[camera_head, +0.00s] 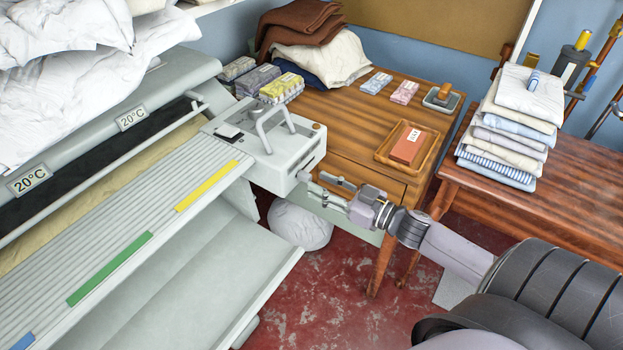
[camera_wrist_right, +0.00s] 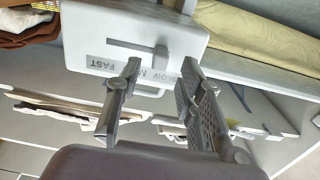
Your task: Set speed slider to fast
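The ironer's grey control box (camera_head: 275,150) stands at the right end of the machine. In the right wrist view its end panel (camera_wrist_right: 190,38) has a slot (camera_wrist_right: 130,46) with a small knob (camera_wrist_right: 162,54) at the right end. A label strip (camera_wrist_right: 125,73) appears upside down, with FAST at its left and SLOW toward its right, so the knob sits at the slow side. My right gripper (camera_head: 318,186) is open in front of the panel. In the wrist view its fingertips (camera_wrist_right: 161,66) are either side of the knob; contact cannot be told. My left gripper is not in view.
A wooden table (camera_head: 345,110) with a tray (camera_head: 384,158) stands behind the gripper. Folded linen (camera_head: 512,130) is stacked on the right table. A white bundle (camera_head: 300,225) lies on the floor below the box. The red floor in front is clear.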

